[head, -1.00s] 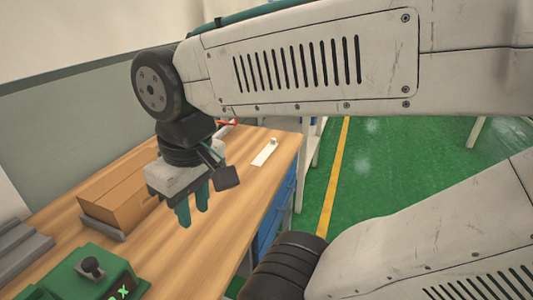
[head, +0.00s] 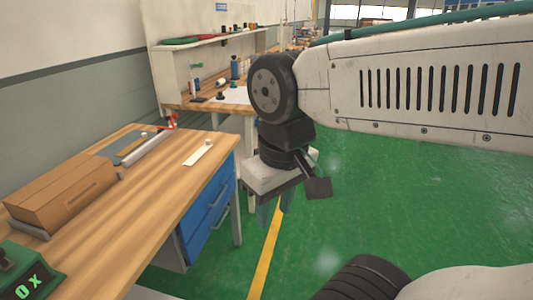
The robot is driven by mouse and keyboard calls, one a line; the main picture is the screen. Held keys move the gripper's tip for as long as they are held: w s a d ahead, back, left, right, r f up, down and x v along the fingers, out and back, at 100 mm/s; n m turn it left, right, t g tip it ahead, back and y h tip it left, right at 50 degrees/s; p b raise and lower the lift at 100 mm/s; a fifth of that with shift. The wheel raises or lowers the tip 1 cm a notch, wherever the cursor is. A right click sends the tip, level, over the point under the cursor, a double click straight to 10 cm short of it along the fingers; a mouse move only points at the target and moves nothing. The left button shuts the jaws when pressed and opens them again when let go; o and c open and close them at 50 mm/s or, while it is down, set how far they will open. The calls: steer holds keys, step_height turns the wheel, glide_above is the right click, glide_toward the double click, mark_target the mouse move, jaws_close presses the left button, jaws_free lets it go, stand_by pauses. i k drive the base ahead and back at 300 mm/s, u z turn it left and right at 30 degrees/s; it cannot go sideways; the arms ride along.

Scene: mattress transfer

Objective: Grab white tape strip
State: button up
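A white tape strip (head: 198,156) lies flat on the wooden workbench (head: 165,206), near its right edge, with a small pale knob-like piece at its far end. My gripper (head: 275,213) points down over the green floor, to the right of the bench and apart from the strip. I cannot tell how far apart the fingertips are. Nothing shows held in it.
A brown box (head: 62,194) and a green device (head: 30,275) with a lit display stand at the bench's left. Blue drawers (head: 208,212) hang below. A second bench (head: 205,102) with spools stands behind.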

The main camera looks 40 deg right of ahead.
mark_target(191, 161)
steer(key=z, duration=1.65)
steer(key=i, duration=1.65)
steer(key=u, duration=0.85)
steer(key=i, duration=0.85)
steer(key=u, duration=0.85)
